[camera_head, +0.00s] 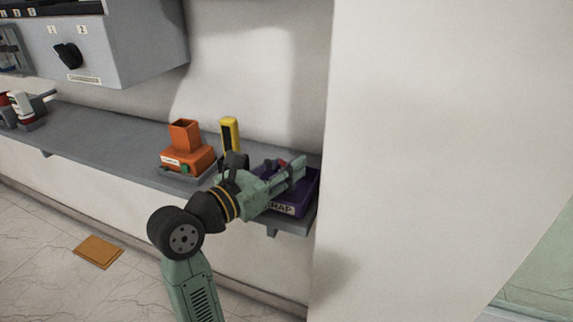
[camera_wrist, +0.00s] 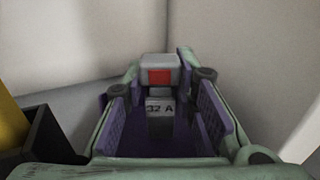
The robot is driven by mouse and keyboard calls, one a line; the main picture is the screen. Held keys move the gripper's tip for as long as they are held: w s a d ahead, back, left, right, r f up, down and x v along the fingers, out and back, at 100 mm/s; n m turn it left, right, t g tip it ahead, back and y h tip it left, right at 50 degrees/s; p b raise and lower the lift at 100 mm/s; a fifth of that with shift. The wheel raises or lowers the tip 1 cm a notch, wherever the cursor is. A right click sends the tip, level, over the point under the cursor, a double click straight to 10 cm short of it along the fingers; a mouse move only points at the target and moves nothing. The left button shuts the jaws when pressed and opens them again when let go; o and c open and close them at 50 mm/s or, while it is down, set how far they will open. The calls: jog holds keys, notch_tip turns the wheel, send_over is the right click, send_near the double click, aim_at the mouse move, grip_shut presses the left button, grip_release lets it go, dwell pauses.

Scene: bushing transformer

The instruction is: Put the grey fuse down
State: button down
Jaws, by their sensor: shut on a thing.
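The grey fuse (camera_wrist: 159,72) has a red patch and the marking "32 A" in the wrist view. It sits between the purple-padded fingers of my gripper (camera_wrist: 160,98), which is shut on it. In the head view my gripper (camera_head: 284,172) is over the purple bin (camera_head: 309,193) at the right end of the shelf. A label ending in "RAP" shows on the bin's front. Purple also shows below the fuse in the wrist view. My fingers hide most of the bin's inside, and I cannot tell whether the fuse touches its floor.
An orange holder (camera_head: 188,158) and a yellow-and-black device (camera_head: 230,134) stand on the grey shelf (camera_head: 110,142), left of the bin. A white wall (camera_head: 430,130) closes the right side. A grey switch cabinet (camera_head: 120,45) hangs above. The shelf's middle is clear.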

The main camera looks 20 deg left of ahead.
jog(key=shift+f, duration=0.2)
jog(key=shift+f, duration=0.2)
jog(key=c, duration=1.3)
grip_release()
jog(key=shift+r, duration=0.1)
